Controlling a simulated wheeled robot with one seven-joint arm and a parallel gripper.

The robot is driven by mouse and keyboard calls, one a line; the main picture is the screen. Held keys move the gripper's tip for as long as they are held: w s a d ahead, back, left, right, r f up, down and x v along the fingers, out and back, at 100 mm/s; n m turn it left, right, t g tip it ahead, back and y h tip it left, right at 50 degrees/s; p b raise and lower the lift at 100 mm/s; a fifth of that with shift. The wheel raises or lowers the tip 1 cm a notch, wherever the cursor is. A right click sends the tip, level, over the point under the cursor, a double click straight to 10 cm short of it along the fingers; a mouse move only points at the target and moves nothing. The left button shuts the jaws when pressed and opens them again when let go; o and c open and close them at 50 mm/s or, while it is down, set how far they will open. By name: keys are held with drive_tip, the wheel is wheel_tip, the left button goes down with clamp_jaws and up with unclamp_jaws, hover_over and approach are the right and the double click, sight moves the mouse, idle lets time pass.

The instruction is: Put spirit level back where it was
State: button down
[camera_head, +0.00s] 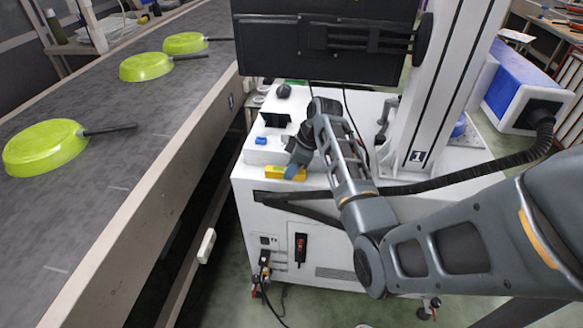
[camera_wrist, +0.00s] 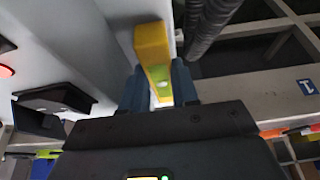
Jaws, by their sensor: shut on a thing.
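The spirit level (camera_head: 279,171) is a small yellow bar at the front edge of the white machine cabinet's top in the head view. My gripper (camera_head: 293,170) reaches down to it and is shut on it. In the wrist view the yellow spirit level (camera_wrist: 152,46) sticks out ahead from between the blue-grey fingers of my gripper (camera_wrist: 159,88), and a green vial shows near the fingers. Its far end is close to a white surface. I cannot tell whether it touches the cabinet top.
The white cabinet (camera_head: 262,184) carries a blue block (camera_head: 261,141) and a dark knob (camera_head: 283,91). A conveyor (camera_head: 120,180) with green pans (camera_head: 45,147) runs along the left. A white column (camera_head: 440,90) and a black screen (camera_head: 325,45) stand behind my arm.

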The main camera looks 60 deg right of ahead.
drive_tip(key=shift+f, duration=0.2)
drive_tip(key=c, duration=1.1)
unclamp_jaws()
